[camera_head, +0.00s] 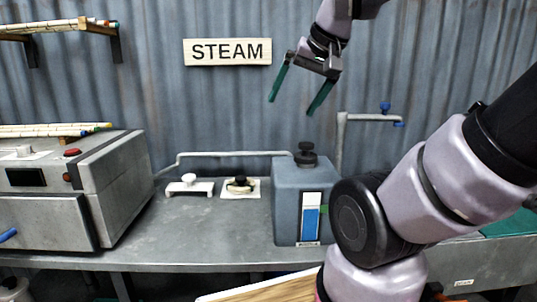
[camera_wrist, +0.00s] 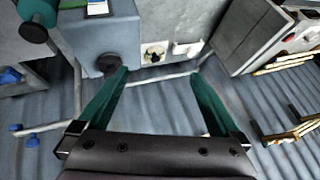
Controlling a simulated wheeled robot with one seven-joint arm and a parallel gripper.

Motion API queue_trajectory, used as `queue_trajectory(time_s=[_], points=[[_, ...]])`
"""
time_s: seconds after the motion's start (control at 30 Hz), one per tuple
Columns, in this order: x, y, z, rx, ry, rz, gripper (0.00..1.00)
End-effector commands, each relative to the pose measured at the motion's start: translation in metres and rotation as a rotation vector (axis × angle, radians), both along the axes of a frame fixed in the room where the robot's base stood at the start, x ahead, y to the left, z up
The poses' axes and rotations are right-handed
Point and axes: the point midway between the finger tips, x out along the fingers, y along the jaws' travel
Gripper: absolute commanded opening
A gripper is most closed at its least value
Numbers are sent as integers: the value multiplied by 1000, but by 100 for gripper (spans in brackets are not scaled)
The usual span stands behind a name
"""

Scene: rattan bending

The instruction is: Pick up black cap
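The black cap (camera_head: 306,155) sits on top of the grey-blue tank (camera_head: 284,190) on the metal bench. In the wrist view the cap (camera_wrist: 108,64) shows as a dark round shape on the tank, close to the left green finger's tip. My gripper (camera_head: 292,106) is open and empty, with its two green fingers wide apart. It hangs in the air above the cap and slightly left of it. In the wrist view the gap between the fingertips (camera_wrist: 158,72) holds nothing. The cap is not hidden in the head view.
A grey pipe (camera_head: 230,154) runs behind the bench. A tap pipe with blue handles (camera_head: 384,107) stands right of the tank. A white fitting (camera_head: 189,187) and a dark-knobbed plate (camera_head: 240,186) lie left of the tank. A grey machine (camera_head: 95,190) stands far left.

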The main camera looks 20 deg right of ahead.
Motion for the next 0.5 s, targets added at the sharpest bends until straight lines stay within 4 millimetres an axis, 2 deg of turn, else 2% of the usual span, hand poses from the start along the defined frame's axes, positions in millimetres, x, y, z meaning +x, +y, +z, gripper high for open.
queue_trajectory(time_s=[0.17, 0.37, 0.5], points=[[32, -13, 1, -181, 57, 210, 99], [88, -44, -7, -432, 159, 660, 99], [127, -73, -22, -536, 209, 1010, 99]])
